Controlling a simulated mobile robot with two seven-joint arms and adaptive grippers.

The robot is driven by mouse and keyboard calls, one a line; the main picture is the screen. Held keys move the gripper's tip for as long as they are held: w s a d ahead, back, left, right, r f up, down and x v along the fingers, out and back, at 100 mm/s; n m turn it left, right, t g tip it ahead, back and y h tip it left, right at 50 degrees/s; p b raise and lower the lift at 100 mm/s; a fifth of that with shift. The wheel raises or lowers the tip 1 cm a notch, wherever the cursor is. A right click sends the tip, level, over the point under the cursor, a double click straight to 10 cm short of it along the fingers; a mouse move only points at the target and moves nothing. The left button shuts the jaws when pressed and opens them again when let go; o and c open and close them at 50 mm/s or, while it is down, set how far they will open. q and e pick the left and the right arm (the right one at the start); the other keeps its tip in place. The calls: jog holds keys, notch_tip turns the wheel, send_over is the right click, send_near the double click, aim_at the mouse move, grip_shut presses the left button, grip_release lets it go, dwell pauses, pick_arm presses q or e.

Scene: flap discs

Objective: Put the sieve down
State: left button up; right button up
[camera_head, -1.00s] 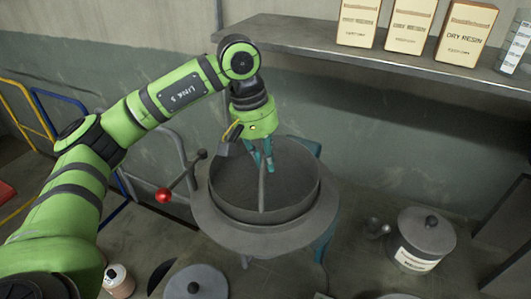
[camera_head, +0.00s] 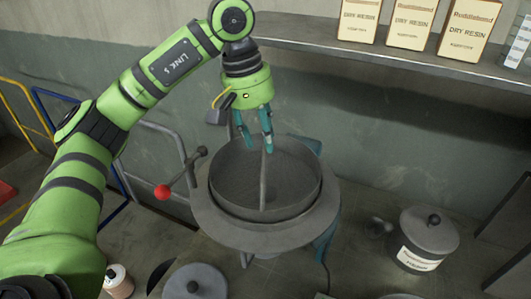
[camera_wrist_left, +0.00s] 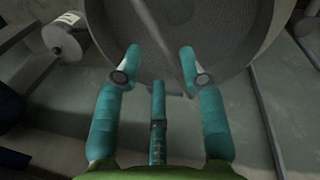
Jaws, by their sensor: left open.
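The sieve (camera_head: 236,188) is a round grey pan with a bar across its middle. It sits level within the wide grey round rim (camera_head: 215,232) of a stand or machine. My left gripper (camera_head: 257,146) has teal fingers and is open and empty above the sieve's back part, near the far end of the bar. In the left wrist view the sieve (camera_wrist_left: 235,28) fills the top, with its bar between the spread fingers (camera_wrist_left: 160,72); nothing is held there. My right gripper is not in view.
A lidded grey pot (camera_head: 427,238) stands at the right and another lid (camera_head: 195,283) at the front. A red-knobbed lever (camera_head: 163,191) sticks out left of the sieve. A shelf (camera_head: 400,55) with dry resin boxes (camera_head: 410,22) hangs at the back.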

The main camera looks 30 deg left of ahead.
pick_arm(q)
jog(key=v, duration=0.6)
jog(key=shift+r, duration=0.4)
